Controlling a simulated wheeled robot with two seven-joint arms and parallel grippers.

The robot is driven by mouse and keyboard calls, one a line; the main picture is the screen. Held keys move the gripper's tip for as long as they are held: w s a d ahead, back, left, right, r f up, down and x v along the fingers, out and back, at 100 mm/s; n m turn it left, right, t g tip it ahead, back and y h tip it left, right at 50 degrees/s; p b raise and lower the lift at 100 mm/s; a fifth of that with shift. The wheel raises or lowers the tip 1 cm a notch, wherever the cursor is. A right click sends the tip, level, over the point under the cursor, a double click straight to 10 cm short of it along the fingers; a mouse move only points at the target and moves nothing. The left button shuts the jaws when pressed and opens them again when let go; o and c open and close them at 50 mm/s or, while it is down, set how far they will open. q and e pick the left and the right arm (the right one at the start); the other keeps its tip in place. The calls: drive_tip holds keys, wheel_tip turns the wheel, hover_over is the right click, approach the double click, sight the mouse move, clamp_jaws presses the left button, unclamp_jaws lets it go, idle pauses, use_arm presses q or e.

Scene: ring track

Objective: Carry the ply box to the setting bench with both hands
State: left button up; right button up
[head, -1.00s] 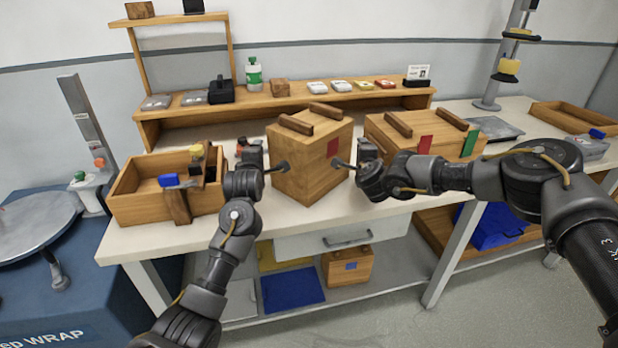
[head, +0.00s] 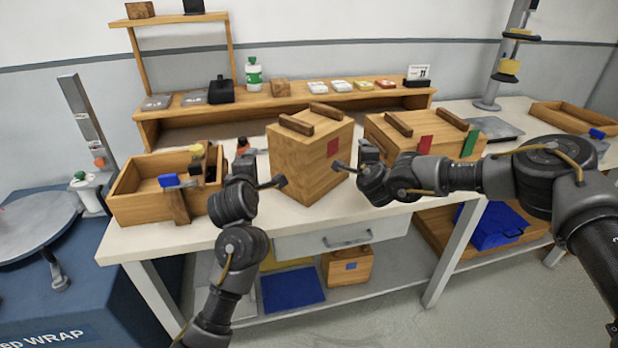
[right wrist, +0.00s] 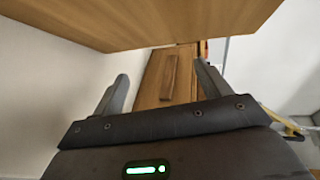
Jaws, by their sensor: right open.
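The ply box (head: 298,168), a tall wooden box with two dark handles on top and a red patch, appears to stand on the white-topped bench. My left gripper (head: 279,182) is at its left face, low down; contact and jaw state cannot be told. My right gripper (head: 342,167) is at its right face, below the red patch; whether it touches is unclear. In the right wrist view the right fingers (right wrist: 163,78) are apart with nothing between them, and a wooden face of the box (right wrist: 140,22) fills the top. Which surface is the setting bench is not clear.
A wide wooden box (head: 400,143) with red and green patches stands close on the right. An open wooden tray (head: 140,208) with small items is on the left. A wooden shelf (head: 300,98) with a bottle (head: 254,75) runs behind. A round turntable (head: 35,225) is far left.

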drive_tip(key=v, duration=1)
